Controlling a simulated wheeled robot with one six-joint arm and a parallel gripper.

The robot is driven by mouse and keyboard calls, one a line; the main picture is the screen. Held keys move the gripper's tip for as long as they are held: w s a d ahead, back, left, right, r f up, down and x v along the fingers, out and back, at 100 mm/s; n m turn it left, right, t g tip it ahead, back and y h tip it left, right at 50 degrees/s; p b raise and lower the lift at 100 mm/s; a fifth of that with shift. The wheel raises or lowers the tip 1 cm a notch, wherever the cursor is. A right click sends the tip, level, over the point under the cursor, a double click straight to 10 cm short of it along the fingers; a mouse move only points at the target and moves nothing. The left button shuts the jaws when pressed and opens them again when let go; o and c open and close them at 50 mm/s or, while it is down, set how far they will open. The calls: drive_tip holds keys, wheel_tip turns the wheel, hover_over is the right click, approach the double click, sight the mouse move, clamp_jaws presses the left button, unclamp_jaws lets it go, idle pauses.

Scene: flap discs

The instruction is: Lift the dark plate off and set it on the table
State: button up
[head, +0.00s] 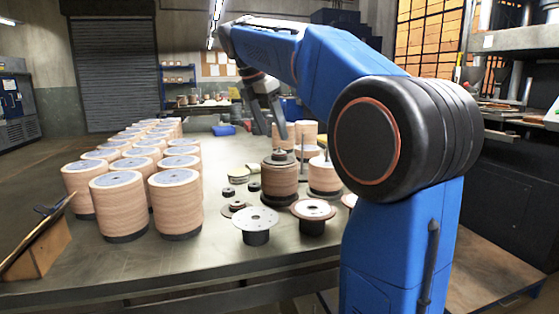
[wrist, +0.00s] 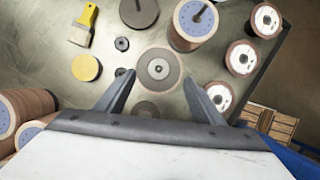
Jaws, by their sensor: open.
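A dark round plate (head: 269,161) lies flat on top of a stack of tan flap discs (head: 279,182) near the table's middle, with a smaller hub piece (head: 279,153) at its centre. In the wrist view the dark plate (wrist: 174,81) shows from above, with a lighter hub (wrist: 157,68) in its middle. My gripper (head: 269,122) is above the stack, pointing down, with nothing between its fingers. In the wrist view my open gripper (wrist: 159,80) has one finger on each side of the plate's near part, apart from it.
Several tan disc stacks (head: 175,190) fill the table's left side. A white-topped spool (head: 255,220) and a red-rimmed one (head: 312,210) stand in front. Another stack (wrist: 194,20) with a rod stands close by. A yellow tin (wrist: 86,67) and a brush (wrist: 83,25) lie left.

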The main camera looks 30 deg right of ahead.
drive_tip(key=x, duration=0.6)
drive_tip(key=shift+f, duration=0.45)
drive_tip(key=shift+w, duration=0.1)
drive_tip(key=c, duration=1.5)
drive_tip(key=shift+r, duration=5.05)
